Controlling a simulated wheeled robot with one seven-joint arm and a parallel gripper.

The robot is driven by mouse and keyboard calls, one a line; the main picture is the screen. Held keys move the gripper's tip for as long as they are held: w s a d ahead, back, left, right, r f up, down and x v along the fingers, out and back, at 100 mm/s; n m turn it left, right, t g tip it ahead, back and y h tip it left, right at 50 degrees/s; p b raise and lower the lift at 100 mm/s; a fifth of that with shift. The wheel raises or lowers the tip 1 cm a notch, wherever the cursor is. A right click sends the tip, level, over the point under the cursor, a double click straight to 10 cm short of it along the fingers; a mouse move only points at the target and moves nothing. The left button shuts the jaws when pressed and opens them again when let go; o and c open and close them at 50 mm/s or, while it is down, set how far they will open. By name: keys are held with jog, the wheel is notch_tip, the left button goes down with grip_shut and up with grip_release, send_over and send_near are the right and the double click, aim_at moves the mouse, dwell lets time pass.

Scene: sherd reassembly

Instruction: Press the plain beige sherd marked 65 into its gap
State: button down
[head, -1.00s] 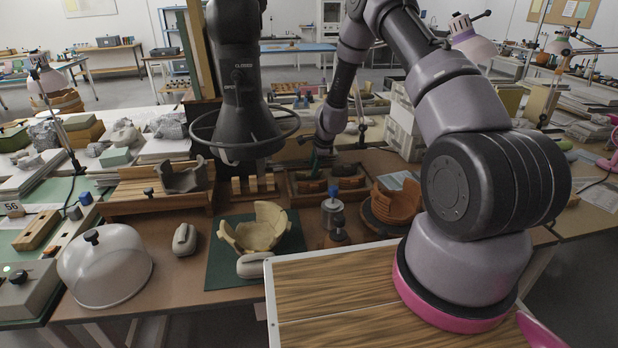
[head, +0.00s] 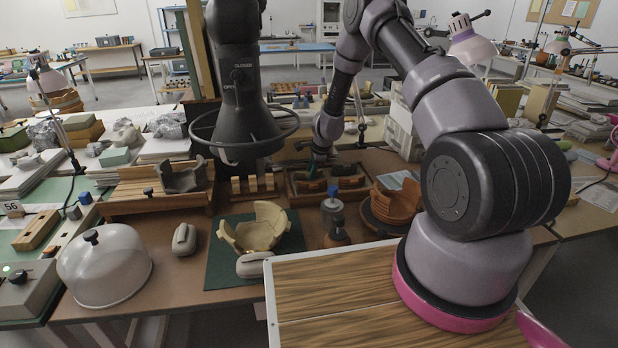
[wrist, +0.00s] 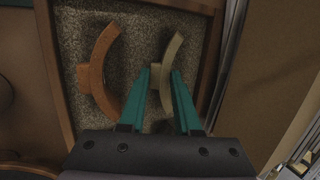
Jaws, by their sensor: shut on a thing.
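The beige sherd (wrist: 171,58) is a thin curved piece in the lined tray (wrist: 140,18); no number can be read on it. My gripper (wrist: 160,74) is shut on this sherd near its middle. In the head view my gripper (head: 313,171) is down at the tray (head: 368,194), and the sherd cannot be made out there. The beige pot (head: 256,236), with an uneven broken rim, stands on a dark green mat (head: 218,276) in front of the tray, to its left.
An orange sherd (wrist: 110,62) lies left of the beige one. An orange pot (head: 396,202) stands right of the tray. A blue-topped jar (head: 332,210) stands between the tray and the front edge. A grey pot (head: 184,180) and a clear dome (head: 104,268) are at left.

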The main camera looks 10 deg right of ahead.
jog(key=shift+r, duration=3.5)
